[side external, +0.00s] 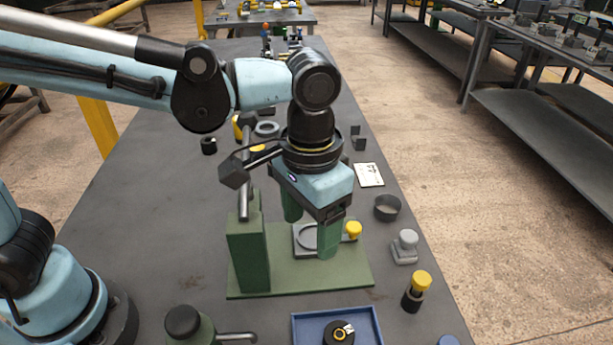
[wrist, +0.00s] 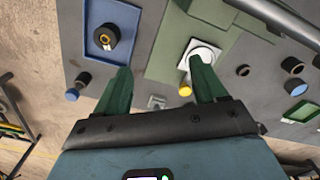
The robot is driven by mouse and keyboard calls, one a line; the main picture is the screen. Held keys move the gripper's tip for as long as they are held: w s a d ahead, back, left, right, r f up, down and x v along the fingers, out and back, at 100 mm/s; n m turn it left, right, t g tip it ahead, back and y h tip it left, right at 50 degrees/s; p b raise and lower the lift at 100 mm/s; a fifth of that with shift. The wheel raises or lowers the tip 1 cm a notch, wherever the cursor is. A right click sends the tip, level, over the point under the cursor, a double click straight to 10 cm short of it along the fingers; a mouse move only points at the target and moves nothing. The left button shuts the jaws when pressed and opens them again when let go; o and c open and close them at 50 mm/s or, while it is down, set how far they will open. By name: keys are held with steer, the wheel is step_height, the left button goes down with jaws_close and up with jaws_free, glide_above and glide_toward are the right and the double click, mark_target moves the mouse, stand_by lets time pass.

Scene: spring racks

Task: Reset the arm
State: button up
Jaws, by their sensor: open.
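My gripper (side external: 308,228) is open, with its green fingers pointing down above the green rack base (side external: 345,276) in the side external view. In the wrist view my gripper (wrist: 160,88) shows its two fingers spread apart with nothing held between them. A grey plate with a round opening (side external: 305,238) sits on the green base, partly hidden behind the fingers. A green upright post (side external: 249,255) stands at the left of the base.
A blue tray (side external: 300,330) with a dark round part (side external: 340,332) lies at the front. A yellow-topped black piece (side external: 415,290), a grey knob (side external: 405,246) and a dark ring (side external: 387,207) stand along the right edge. The table's left side is mostly clear.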

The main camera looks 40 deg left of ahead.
steer(key=w+a+f, duration=0.1)
steer(key=w, duration=0.1)
steer(key=w+a+f, duration=0.2)
steer(key=w, duration=0.1)
steer(key=w+a+f, duration=0.2)
steer(key=shift+w+a+f, duration=0.15)
steer(key=shift+f, duration=0.1)
steer(key=s+d+r+n, duration=0.2)
steer(key=s+d+r, duration=0.2)
steer(key=s+d, duration=0.6)
steer(key=shift+s+d, duration=0.2)
steer(key=shift+d, duration=0.3)
steer(key=shift+r, duration=0.1)
stand_by(0.4)
